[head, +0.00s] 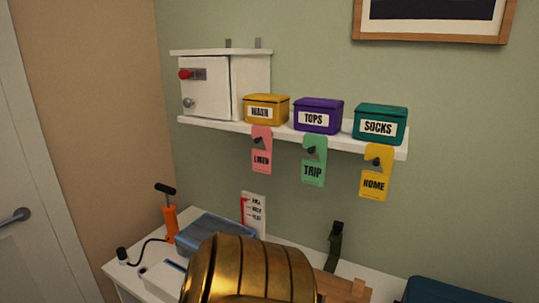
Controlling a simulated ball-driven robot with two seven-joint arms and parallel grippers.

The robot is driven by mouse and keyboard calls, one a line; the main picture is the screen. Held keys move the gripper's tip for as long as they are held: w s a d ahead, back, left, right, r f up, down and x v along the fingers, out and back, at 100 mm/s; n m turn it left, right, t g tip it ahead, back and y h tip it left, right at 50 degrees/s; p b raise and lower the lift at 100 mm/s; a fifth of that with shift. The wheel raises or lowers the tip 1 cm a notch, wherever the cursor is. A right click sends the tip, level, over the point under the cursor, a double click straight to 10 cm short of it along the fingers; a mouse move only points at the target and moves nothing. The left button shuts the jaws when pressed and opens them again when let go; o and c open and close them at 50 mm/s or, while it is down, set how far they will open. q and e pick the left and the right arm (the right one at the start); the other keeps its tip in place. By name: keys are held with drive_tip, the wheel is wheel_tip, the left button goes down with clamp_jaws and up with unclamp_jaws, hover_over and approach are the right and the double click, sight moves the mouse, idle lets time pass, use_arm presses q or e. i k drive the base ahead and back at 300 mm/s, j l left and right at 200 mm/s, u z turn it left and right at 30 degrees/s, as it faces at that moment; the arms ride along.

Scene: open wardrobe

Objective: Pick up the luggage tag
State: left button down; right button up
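Three tags hang on dark knobs under the wall shelf's front edge. They are a pink tag reading LINEN (262,150), a green tag reading TRIP (314,162) and a yellow tag reading HOME (375,174). None is labelled as a luggage tag, so I cannot tell from the view which one is meant. They hang apart from each other and nothing covers them. Neither of my grippers shows in the head view.
The white shelf (300,139) holds yellow, purple and teal boxes and a white cabinet (206,88).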

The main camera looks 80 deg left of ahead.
sight(262, 159)
drive_tip(key=u, duration=2.75)
drive_tip(key=z, duration=2.85)
drive_tip(key=u, duration=2.4)
drive_tip(key=i+j+z, duration=0.1)
drive_tip(key=j, duration=0.15)
drive_tip(key=i+j+z, duration=0.1)
drive_tip(key=j, duration=0.15)
